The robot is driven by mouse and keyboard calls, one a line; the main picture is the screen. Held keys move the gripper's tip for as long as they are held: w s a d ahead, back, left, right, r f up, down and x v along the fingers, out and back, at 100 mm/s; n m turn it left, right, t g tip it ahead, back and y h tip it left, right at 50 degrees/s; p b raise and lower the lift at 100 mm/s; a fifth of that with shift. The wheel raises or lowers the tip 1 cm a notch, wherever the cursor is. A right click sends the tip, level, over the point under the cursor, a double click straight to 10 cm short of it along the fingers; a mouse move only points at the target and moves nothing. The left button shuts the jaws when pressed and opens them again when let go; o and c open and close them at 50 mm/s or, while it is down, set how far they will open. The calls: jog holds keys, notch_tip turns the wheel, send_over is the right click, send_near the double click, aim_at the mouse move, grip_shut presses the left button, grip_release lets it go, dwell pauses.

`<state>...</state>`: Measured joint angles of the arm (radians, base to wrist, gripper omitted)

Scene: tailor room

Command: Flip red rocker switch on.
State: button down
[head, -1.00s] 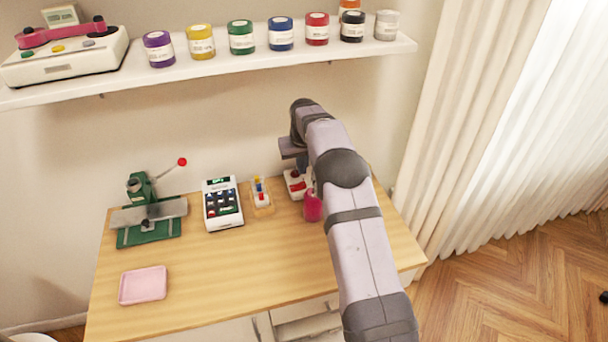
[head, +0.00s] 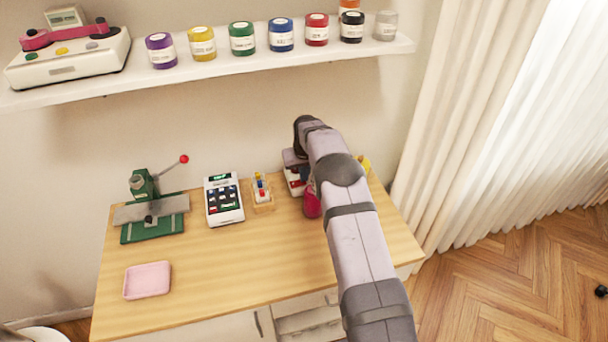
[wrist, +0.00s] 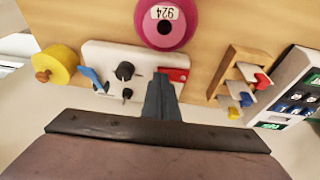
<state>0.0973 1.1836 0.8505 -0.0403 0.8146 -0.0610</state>
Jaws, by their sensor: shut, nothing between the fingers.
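The red rocker switch (wrist: 176,75) sits at the right end of a white control panel (wrist: 110,54) in the wrist view. The panel also carries a blue lever and black knobs. My gripper (wrist: 161,78) is shut, its fingertips at the left edge of the red rocker and covering part of it. I cannot tell whether they touch it, or which way the rocker is tipped. In the head view the panel (head: 298,189) stands at the back of the table, partly hidden by my arm, and my fingertips are not clearly visible.
A pink spool-like object (wrist: 167,22) stands close beside the panel. A yellow object (wrist: 57,64) is at its left in the wrist view. A wooden rack (wrist: 238,80) and a card terminal (head: 223,202) stand on the other side. The front table (head: 230,265) is clear beyond a pink tray (head: 147,281).

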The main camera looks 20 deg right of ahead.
jog(key=shift+d+f+b, duration=0.2)
jog(key=shift+f+b, duration=0.25)
jog(key=shift+b, duration=0.15)
jog(key=shift+r, duration=0.15)
jog(key=shift+a, duration=0.2)
jog(key=shift+a+r+p, duration=0.25)
jog(key=shift+a+p, duration=0.05)
jog(key=shift+a, duration=0.25)
jog(key=shift+r, duration=0.1)
jog(key=r, duration=0.1)
jog(key=r+p, duration=0.2)
jog(key=shift+d+r, duration=0.25)
jog(key=shift+r, duration=0.15)
notch_tip(320, 180, up, 9)
jog(key=s+d+b, duration=0.2)
jog(key=s+b, duration=0.1)
jog(key=shift+d+r, duration=0.15)
jog(key=shift+d, duration=0.1)
